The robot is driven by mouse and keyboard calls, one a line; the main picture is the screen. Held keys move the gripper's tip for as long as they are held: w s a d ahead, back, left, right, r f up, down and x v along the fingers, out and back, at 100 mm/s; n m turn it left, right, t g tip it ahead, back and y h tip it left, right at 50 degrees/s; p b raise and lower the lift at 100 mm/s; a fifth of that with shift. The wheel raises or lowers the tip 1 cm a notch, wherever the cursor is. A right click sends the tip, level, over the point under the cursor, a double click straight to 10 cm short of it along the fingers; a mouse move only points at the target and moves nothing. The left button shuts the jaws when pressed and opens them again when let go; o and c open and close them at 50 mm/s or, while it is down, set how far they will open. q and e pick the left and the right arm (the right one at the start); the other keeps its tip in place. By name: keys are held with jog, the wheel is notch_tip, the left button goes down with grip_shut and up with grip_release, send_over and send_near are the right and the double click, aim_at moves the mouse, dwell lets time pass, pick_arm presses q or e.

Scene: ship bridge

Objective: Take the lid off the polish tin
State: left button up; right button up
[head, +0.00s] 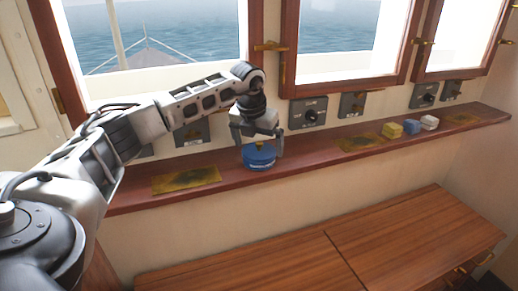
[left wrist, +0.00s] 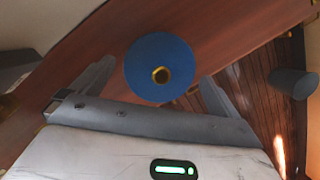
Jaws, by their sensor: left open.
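The polish tin (head: 259,157) is blue and round and stands on the wooden ledge under the windows. In the left wrist view its blue lid (left wrist: 143,58) shows from above, with a small brass knob (left wrist: 161,75) in the middle. The lid appears seated on the tin. My left gripper (head: 258,150) is open just above the tin. In the left wrist view its fingers (left wrist: 152,80) stand on either side of the lid, apart from it. My right gripper is in neither view.
The narrow ledge (head: 310,153) carries brassy mats (head: 186,179) and, to the right, a yellow block (head: 392,131), a blue block (head: 411,127) and a white block (head: 429,123). Control boxes (head: 308,113) line the wall behind. A wooden cabinet top (head: 400,235) below is clear.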

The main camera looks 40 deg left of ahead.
pick_arm(q)
jog(key=shift+w+f, duration=0.1)
jog(key=shift+f, duration=0.15)
jog(key=c, duration=0.7)
jog(key=shift+r, duration=0.15)
